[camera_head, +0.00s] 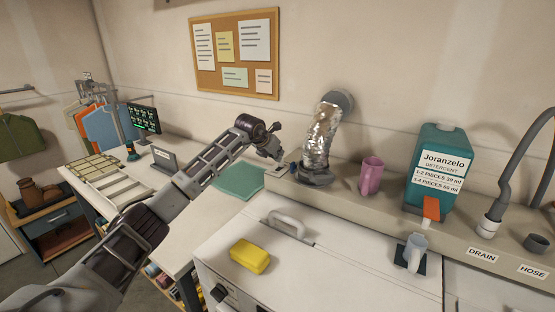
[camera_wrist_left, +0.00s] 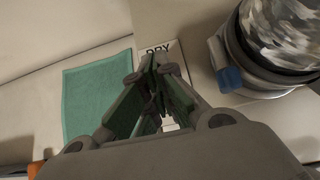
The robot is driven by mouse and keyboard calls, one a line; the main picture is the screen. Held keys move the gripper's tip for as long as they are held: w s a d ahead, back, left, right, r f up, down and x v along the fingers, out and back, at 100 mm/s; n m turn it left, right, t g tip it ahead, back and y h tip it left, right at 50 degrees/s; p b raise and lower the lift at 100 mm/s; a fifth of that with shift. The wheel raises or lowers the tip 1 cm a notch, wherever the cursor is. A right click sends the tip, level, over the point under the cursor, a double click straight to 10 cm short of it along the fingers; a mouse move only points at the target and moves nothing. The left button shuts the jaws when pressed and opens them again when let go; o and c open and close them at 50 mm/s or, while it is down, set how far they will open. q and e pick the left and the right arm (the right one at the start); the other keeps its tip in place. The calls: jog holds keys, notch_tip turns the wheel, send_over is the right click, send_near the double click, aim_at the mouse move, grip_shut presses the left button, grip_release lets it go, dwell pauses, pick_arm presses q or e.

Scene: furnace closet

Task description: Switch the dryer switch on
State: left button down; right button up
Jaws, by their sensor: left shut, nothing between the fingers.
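A white plate marked "DRY" (camera_wrist_left: 160,46), the rest of its lettering covered, lies on the ledge beyond my fingers in the left wrist view. Part of a pale plate (camera_head: 266,171) also shows below my gripper in the head view. My left gripper (camera_head: 284,165) reaches to the ledge left of the foil duct. In the left wrist view its fingers (camera_wrist_left: 158,66) are shut and empty, over the plate. The switch itself is not clearly visible; the fingers cover that spot, and I cannot tell whether they touch it. My right gripper is out of view.
The foil duct (camera_head: 318,135) with its dark base stands close right of my gripper. A green cloth (camera_head: 237,181) lies to the left. A yellow sponge (camera_head: 250,256) sits on the white machine top (camera_head: 345,265). A pink cup (camera_head: 371,176) and detergent jug (camera_head: 436,165) stand farther right.

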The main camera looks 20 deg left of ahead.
pick_arm(q)
notch_tip(320, 180, up, 6)
jog(key=p, duration=0.2)
jog(key=shift+p, duration=0.4)
jog(key=shift+a, duration=0.1)
dwell(0.4)
notch_tip(320, 180, up, 9)
jog(key=p, duration=0.9)
jog(key=shift+r+p, duration=0.45)
jog(key=shift+p, duration=0.1)
